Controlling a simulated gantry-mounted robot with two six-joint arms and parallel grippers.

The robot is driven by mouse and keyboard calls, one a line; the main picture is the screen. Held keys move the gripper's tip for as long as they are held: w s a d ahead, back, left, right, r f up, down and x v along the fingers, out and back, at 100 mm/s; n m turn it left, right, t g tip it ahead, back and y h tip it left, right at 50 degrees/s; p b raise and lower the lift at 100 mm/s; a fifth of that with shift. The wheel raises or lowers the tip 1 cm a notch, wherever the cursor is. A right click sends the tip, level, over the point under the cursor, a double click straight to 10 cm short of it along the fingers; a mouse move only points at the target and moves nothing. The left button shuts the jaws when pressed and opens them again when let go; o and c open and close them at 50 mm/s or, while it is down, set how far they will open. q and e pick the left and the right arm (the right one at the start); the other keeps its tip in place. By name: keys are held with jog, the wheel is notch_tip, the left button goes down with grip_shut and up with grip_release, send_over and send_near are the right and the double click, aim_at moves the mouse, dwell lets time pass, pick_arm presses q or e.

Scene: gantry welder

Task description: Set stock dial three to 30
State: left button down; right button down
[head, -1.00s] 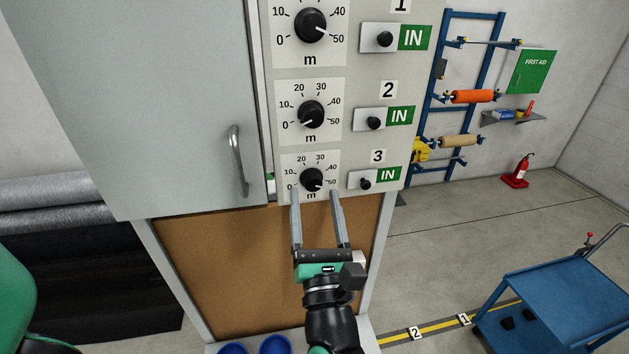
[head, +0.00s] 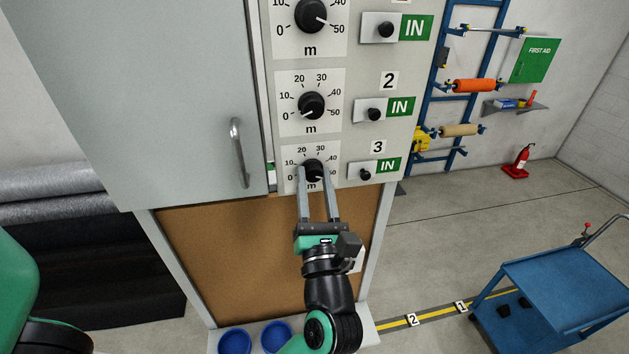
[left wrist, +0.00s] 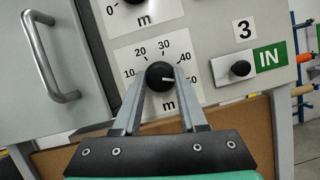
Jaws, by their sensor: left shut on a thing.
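Stock dial three (head: 313,166) is the lowest black knob on the grey panel, with a scale marked to 50 around it. It also shows in the left wrist view (left wrist: 160,76). Its white pointer line points right, toward the 50 end of the scale, past 40. My left gripper (head: 314,178) comes from below, with one finger on each side of the knob, shut on it. The fingers cover part of the scale, including the 0 and some of the 50 in the left wrist view. My right gripper is in neither current view.
Dial two (head: 311,106) sits above, near 0, and another dial (head: 311,14) sits above that. The black button (head: 366,174) beside a green IN label is right of dial three. A cabdoor handle (head: 238,153) is to the left. A blue cart (head: 570,285) stands at right.

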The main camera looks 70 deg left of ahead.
pick_arm(q)
jog(key=shift+f+n+g+b, duration=0.2)
jog(key=shift+n+g+b, duration=0.3)
jog(key=shift+b, duration=0.4)
jog(key=n+g+b, duration=0.2)
jog(key=n+b, duration=0.2)
jog(key=n+g+b, duration=0.2)
jog(key=n+b, duration=0.2)
jog(key=b, duration=0.1)
jog(key=n+g+b, duration=0.2)
jog(key=n+b, duration=0.3)
jog(key=shift+w, duration=0.25)
jog(key=n+g+h+b, duration=0.1)
jog(key=n, duration=0.1)
jog(key=shift+r+n, duration=0.1)
jog(key=shift+n, duration=0.2)
jog(key=shift+w+d+r+n+g+h+b, duration=0.1)
jog(key=shift+n+g+h+b, duration=0.15)
jog(key=shift+n, duration=0.3)
jog(key=shift+r+n+g+h+b, duration=0.15)
jog(key=shift+n+g+b, duration=0.15)
jog(key=shift+n, duration=1.15)
jog(key=shift+r+n+g+h, duration=0.1)
jog(key=shift+n+g+h, duration=0.15)
jog(key=shift+n+h, duration=0.75)
jog(key=shift+n, duration=0.6)
